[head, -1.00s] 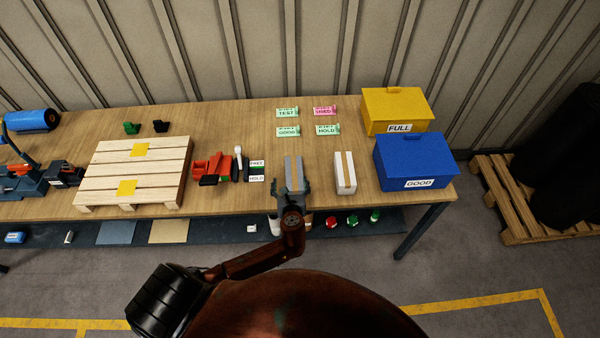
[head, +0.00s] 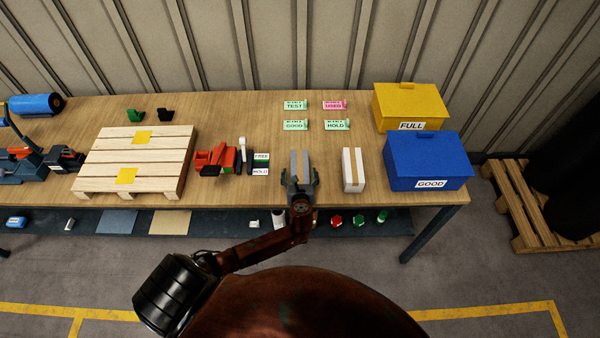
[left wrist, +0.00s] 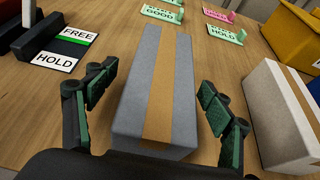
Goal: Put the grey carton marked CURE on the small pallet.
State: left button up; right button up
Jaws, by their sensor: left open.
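The grey carton (left wrist: 156,85) with a tan tape strip lies on the bench in the left wrist view. No CURE marking is legible on it. My left gripper (left wrist: 160,103) is open, with one finger on each side of the carton's near part and gaps showing on both sides. In the head view my left gripper (head: 301,175) covers the carton's near end, and a strip of the grey carton (head: 294,162) shows beyond it. The small wooden pallet (head: 100,170) lies on the bench to the left, with two yellow squares on top. My right gripper is out of view.
A white carton (head: 353,180) stands close to the right of my left gripper. Red tools (head: 215,158) and FREE/HOLD cards (head: 261,164) lie between gripper and pallet. A blue box (head: 428,160) and a yellow box (head: 410,105) stand at right. The pallet top holds only flat squares.

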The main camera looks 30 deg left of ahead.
pick_arm(q)
jog(key=shift+x, duration=1.45)
jog(key=shift+c, duration=0.3)
jog(key=shift+d, duration=0.1)
jog(key=c, duration=1.7)
jog(key=shift+c, duration=0.5)
jog(key=shift+r, duration=0.15)
